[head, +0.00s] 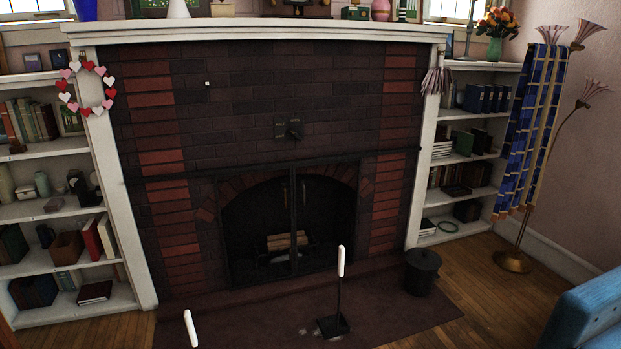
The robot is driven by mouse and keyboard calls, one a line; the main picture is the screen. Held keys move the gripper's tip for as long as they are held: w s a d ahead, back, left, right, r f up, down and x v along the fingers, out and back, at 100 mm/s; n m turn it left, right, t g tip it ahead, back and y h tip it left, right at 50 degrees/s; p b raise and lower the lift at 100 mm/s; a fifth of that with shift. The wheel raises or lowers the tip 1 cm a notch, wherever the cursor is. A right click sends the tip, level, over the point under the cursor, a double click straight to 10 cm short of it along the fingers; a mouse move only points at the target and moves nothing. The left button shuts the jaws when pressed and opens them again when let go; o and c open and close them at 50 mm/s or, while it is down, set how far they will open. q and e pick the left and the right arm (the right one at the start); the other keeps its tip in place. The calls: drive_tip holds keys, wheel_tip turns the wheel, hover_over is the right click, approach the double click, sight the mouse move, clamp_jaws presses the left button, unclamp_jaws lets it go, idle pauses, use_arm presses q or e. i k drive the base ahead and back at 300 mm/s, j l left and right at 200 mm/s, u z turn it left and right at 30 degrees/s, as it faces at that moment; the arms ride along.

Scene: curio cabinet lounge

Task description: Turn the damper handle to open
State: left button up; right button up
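The damper handle (295,129) is a small dark lever on a dark plate. It sits on the brick chimney front, above the arched fireplace opening and near the middle of its width. It is far off and dark, so its exact angle is hard to tell. Neither of my grippers shows in the head view, and nothing is seen touching the handle.
The fireplace opening (265,215) has dark-framed doors and logs (288,240) inside. A black stand with a white top (341,261) stands on the dark hearth (400,318). Another white upright (190,328) shows at the lower left. A black bucket (422,273) stands right. Shelves flank both sides.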

sight(296, 135)
drive_tip(key=i+l+u, duration=0.15)
drive_tip(key=i, duration=1.2)
drive_tip(key=i+l, duration=0.55)
drive_tip(key=i, duration=0.15)
